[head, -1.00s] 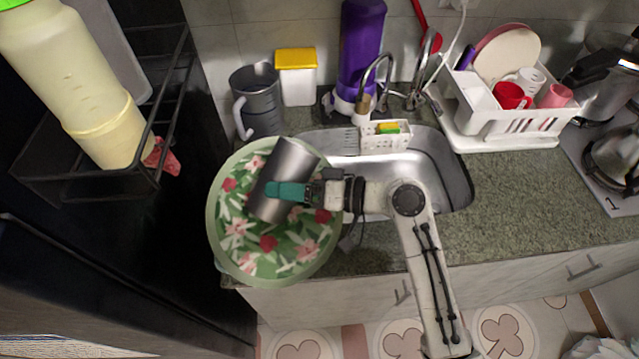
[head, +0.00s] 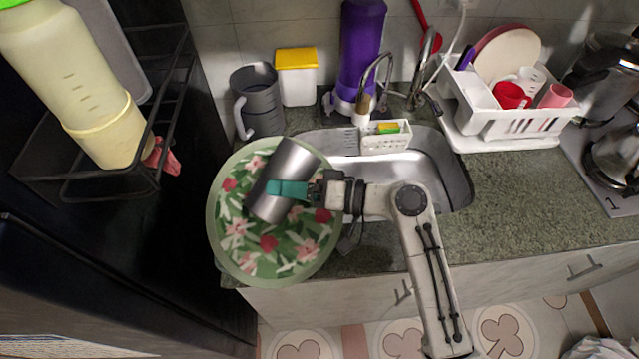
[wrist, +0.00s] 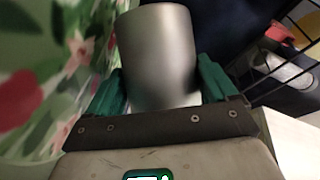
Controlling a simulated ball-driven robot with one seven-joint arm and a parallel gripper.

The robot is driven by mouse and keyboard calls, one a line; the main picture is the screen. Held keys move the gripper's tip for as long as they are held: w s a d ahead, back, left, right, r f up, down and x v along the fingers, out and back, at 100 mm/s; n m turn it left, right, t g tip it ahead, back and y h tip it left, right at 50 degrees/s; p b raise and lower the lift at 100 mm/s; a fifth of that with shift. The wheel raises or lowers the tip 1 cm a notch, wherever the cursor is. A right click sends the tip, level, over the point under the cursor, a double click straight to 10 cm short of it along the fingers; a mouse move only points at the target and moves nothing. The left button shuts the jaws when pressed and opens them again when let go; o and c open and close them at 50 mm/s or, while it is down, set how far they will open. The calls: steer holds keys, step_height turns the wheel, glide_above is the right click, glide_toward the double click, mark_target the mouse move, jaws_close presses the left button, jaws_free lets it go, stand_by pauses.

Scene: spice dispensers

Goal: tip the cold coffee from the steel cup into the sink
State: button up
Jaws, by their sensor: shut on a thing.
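The steel cup (head: 283,180) is a grey metal cylinder, tilted, in front of the green floral round tray (head: 232,256) in the head view. My gripper (head: 287,190), with teal fingers, is shut on the cup from its right side. In the wrist view the cup (wrist: 158,55) sits between the two teal fingers (wrist: 160,88). Its inside and any coffee are hidden. The steel sink (head: 440,175) lies to the right of the cup, partly covered by my arm. The cup is over the floral tray in the picture, not over the open basin.
A grey jug (head: 258,103) and a yellow-lidded container (head: 297,80) stand behind the tray. A purple bottle (head: 361,45), the faucet (head: 385,75) and a sponge caddy (head: 386,137) line the sink's back. A white dish rack (head: 500,118) stands right. The counter (head: 510,210) at right is clear.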

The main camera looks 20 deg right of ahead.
steer(key=shift+f+m+y, duration=0.15)
steer(key=shift+m+y, duration=0.35)
steer(key=shift+m, duration=0.4)
stand_by(0.5)
steer(key=shift+w+d+r+m+t+y, duration=0.15)
steer(key=shift+w+d+r+m+t, duration=0.1)
steer(key=shift+d+r+m, duration=0.15)
steer(key=shift+w+d+r+m+t+y, duration=0.15)
steer(key=shift+w+d+r+m+t, duration=0.1)
steer(key=shift+d+m, duration=0.15)
stand_by(0.5)
steer(key=shift+d+f+m+t, duration=0.2)
steer(key=shift+m+t, duration=0.1)
steer(key=shift+m, duration=0.6)
stand_by(0.5)
steer(key=shift+w+d+r+m+t+y, duration=0.15)
steer(key=shift+r+m+t+y, duration=0.15)
steer(key=shift+r+m, duration=0.1)
steer(key=shift+f, duration=0.2)
